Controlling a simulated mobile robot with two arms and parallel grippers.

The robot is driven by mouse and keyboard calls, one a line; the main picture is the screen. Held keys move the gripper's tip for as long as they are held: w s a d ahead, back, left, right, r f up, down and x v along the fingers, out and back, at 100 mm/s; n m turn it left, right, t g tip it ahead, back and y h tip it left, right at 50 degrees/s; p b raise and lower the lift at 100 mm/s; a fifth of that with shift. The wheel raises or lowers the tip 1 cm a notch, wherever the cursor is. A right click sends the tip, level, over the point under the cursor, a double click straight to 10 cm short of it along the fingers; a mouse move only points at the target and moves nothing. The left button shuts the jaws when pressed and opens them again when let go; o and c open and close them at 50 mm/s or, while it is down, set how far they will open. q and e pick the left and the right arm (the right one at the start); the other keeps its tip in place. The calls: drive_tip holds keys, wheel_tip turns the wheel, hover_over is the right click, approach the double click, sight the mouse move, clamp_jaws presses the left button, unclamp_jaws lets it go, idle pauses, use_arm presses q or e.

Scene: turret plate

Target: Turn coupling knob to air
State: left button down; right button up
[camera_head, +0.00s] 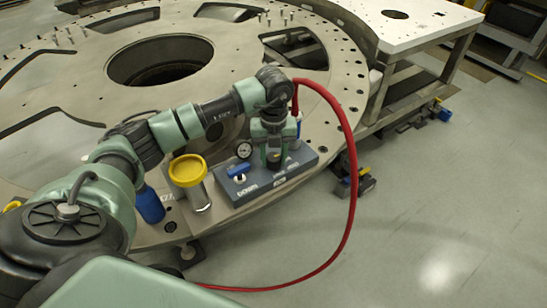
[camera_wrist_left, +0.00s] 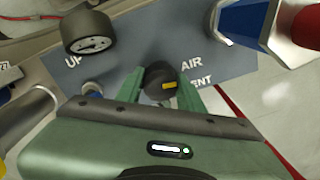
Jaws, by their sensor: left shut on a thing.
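The coupling knob (camera_wrist_left: 158,72) is black and round with a yellow pointer mark, and it shows in the left wrist view. Its pointer faces right, toward the area between the printed words AIR and VENT. The knob sits on the blue-grey panel (camera_wrist_left: 225,62), which also shows in the head view (camera_head: 296,163) on the turret plate's edge. My left gripper (camera_wrist_left: 160,86) is shut on the knob, one finger on each side. In the head view the left gripper (camera_head: 273,158) reaches down over the panel, and the knob is mostly hidden there. My right gripper is not in view.
A pressure gauge (camera_head: 244,150) and a blue lever (camera_head: 238,170) are beside the gripper. A yellow-topped canister (camera_head: 187,170) and a blue cylinder (camera_head: 150,205) stand left of the panel. A red hose (camera_head: 353,150) loops down on the right.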

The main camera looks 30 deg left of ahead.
sight(274, 156)
use_arm(q)
drive_tip(key=shift+r+n, duration=0.1)
drive_tip(key=shift+n, duration=0.5)
drive_tip(key=c, duration=0.9)
unclamp_jaws()
wheel_tip(274, 156, up, 7)
drive_tip(key=shift+f+b, duration=0.15)
drive_tip(key=shift+b, duration=0.8)
drive_tip(key=shift+r, duration=0.55)
